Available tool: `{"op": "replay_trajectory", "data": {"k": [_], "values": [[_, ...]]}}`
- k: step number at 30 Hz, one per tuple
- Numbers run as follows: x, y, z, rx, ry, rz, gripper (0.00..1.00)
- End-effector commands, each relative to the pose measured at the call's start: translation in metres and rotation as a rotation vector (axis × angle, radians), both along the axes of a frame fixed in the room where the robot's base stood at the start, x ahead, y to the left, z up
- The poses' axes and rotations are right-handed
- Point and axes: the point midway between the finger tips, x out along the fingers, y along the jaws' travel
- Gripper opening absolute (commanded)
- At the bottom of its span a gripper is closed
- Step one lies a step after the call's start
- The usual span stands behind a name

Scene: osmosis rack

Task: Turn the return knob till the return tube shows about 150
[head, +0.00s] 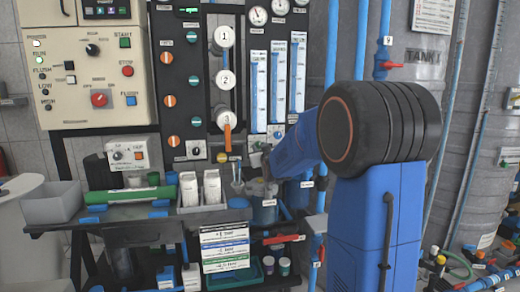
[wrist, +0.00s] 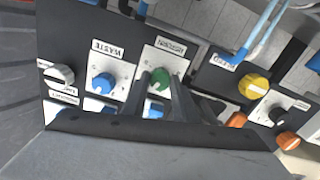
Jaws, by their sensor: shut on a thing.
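In the wrist view, my gripper (wrist: 160,88) has one dark finger on each side of a green knob (wrist: 160,79) and is shut on it. The knob sits on a white plate whose label is too blurred to read surely, so I cannot tell from the lettering whether it is the return knob. In the head view, three tall blue flow tubes (head: 277,88) stand side by side on the panel. Their scales and levels are too small to read, and I cannot tell which is the return tube. My blue arm hides part of the knob row.
A blue knob (wrist: 103,83) labelled WASTE is beside the green one in the wrist view. A grey knob (wrist: 62,74) and a yellow knob (wrist: 254,86) stand farther out. In the head view, a cluttered dark bench (head: 60,226) lies below the panel.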

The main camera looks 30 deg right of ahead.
Motion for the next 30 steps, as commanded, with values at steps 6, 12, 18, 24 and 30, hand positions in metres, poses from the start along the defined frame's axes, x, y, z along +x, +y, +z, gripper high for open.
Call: {"op": "replay_trajectory", "data": {"k": [6, 12, 18, 24, 30], "values": [[-0.0001, 0.0, 0.0, -0.074, 0.021, 0.0, 0.04], [-0.0002, 0.0001, 0.0, -0.212, 0.061, 0.0, 0.04], [-0.0002, 0.0, 0.0, -0.378, 0.109, 0.0, 0.04], [-0.0002, -0.0001, -0.0001, -0.53, 0.152, 0.0, 0.04], [-0.0002, -0.0001, -0.0001, -0.645, 0.186, 0.001, 0.04]]}}
